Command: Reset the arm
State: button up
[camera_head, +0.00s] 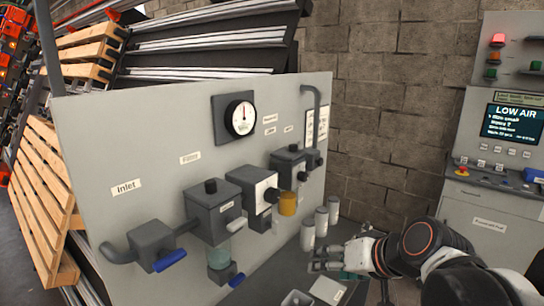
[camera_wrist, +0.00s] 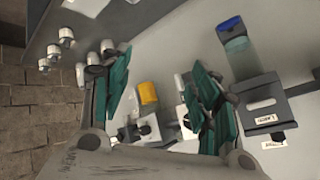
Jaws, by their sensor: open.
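My gripper (camera_head: 322,258) is at the lower middle right of the head view, in front of the grey air panel (camera_head: 110,105) and beside several white-capped cylinders. In the wrist view my gripper (camera_wrist: 160,88) shows two green-padded fingers spread apart with nothing held between them. The amber bowl (camera_wrist: 148,93) shows through the gap, farther off. My arm (camera_head: 425,245) reaches in from the lower right of the head view, bent and low.
The panel carries a gauge (camera_head: 240,118), a clear bowl (camera_head: 217,252), an amber bowl (camera_head: 288,203) and blue handles (camera_head: 170,261). White cylinders (camera_head: 320,221) stand on a grey shelf. A control cabinet (camera_head: 490,205) at right reads "LOW AIR". A brick wall stands behind.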

jog(key=s+d+f+h, duration=0.2)
jog(key=s+d, duration=0.2)
jog(key=s, duration=0.2)
jog(key=s+d+f+h, duration=0.2)
jog(key=s+d+h, duration=0.1)
jog(key=s, duration=0.3)
jog(key=shift+s+d+n+g+b, duration=0.3)
jog(key=shift+s+d+g+b, duration=0.05)
jog(key=shift+d+g, duration=0.1)
dwell(1.0)
